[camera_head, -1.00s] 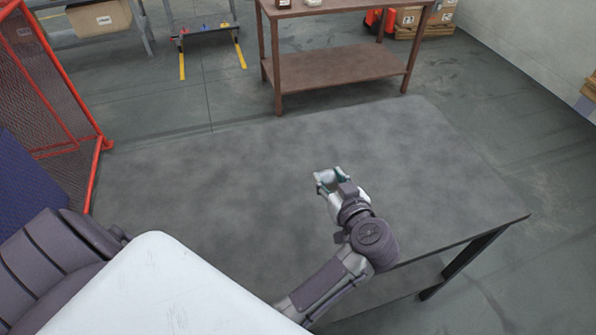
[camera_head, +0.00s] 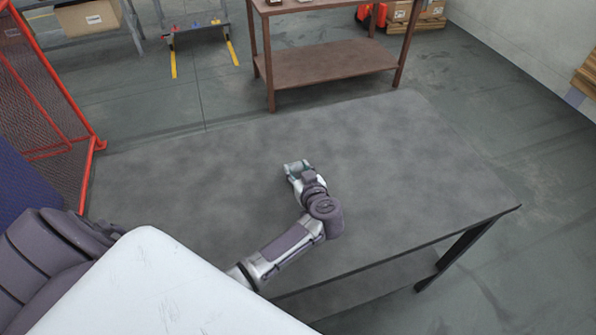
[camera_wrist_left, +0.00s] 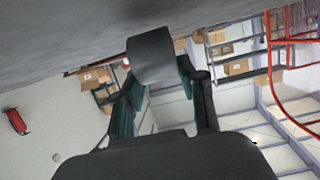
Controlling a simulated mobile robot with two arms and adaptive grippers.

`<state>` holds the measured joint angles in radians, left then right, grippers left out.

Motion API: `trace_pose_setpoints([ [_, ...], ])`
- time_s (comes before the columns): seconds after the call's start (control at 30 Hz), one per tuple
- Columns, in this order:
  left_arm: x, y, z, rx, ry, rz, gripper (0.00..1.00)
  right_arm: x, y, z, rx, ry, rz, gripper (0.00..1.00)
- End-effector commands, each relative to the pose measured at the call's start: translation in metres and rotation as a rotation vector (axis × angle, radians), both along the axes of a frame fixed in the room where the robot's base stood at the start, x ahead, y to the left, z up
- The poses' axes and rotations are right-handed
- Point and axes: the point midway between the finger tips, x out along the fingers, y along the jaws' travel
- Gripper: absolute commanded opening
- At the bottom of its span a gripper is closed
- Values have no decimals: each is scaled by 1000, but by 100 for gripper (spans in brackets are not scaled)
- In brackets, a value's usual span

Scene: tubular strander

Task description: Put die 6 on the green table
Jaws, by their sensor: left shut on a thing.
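My left gripper (camera_head: 291,174) is over the middle of a large grey table (camera_head: 400,150). It is shut on a short, plain grey cylinder, the die (camera_head: 297,166), which also shows between the two fingers in the left wrist view (camera_wrist_left: 150,55). No number on it can be read. In the left wrist view the die overlaps the grey tabletop (camera_wrist_left: 60,40); I cannot tell whether it touches it. No table in view looks clearly green. My right gripper is not in view.
The grey tabletop is bare around my gripper. A brown two-level table (camera_head: 330,62) stands beyond its far edge. A red mesh fence (camera_head: 50,120) is at the left. Boxes on a pallet (camera_head: 415,15) are at the back right.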

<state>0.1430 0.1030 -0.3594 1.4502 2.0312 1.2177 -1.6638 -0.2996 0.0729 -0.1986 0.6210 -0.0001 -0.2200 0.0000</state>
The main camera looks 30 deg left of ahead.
Motion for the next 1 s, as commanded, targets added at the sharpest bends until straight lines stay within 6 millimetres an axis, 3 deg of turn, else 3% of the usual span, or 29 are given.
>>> trace_pose_setpoints([
  [0.87, -1, -1, -23, -1, 0, -1, 0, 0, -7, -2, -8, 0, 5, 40],
  [0.9, -2, -1, -26, -3, 6, -1, 43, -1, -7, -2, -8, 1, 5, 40],
  [1.0, -3, -1, -27, -4, 9, -1, 59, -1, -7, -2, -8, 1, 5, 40],
])
